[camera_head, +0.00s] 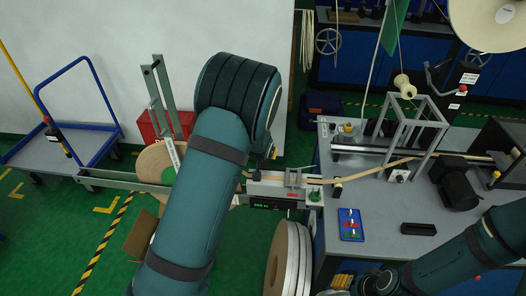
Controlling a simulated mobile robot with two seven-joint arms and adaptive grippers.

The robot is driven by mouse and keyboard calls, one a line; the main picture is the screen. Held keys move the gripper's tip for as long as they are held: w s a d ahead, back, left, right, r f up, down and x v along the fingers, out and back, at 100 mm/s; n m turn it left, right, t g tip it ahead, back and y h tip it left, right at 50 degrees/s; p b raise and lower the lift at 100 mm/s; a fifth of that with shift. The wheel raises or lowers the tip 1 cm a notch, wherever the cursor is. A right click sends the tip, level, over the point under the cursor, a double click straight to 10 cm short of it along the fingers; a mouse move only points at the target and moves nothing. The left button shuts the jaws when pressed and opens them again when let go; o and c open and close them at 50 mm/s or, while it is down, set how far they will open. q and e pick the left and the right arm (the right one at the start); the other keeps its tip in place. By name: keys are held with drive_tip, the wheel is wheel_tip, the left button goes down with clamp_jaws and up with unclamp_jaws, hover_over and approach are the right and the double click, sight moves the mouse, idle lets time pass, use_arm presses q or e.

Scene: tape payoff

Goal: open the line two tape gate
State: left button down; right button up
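A pale tape (375,168) runs from the grey payoff unit with a green display (268,204) over to the bench on the right. A small metal frame (293,178) stands over the tape on this unit. A larger metal frame (415,125) stands over the tape track on the bench. I cannot tell which of them is the line two tape gate, or its state. My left arm crosses the middle, left of the unit; its gripper is hidden behind the arm. My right arm comes in from the lower right; its dark end is at the bottom edge, and its fingers cannot be made out.
The grey bench (375,245) carries a blue tray (350,224), a black block (418,228) and a dark motor (457,185). Large white rolls (287,262) stand below the unit. A tan reel (154,165) is partly behind my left arm. A blue-handled cart (60,150) stands far left.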

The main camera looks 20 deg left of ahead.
use_arm(q)
drive_tip(key=shift+w+r, duration=0.25)
drive_tip(key=shift+r, duration=0.15)
drive_tip(key=c, duration=0.8)
unclamp_jaws()
drive_tip(key=shift+c, duration=0.2)
drive_tip(key=o, duration=0.4)
drive_tip(key=shift+s, duration=0.15)
drive_tip(key=shift+o, duration=0.2)
drive_tip(key=shift+s, duration=0.1)
drive_tip(key=shift+f, duration=0.1)
drive_tip(key=shift+f, duration=0.1)
drive_tip(key=v, duration=1.2)
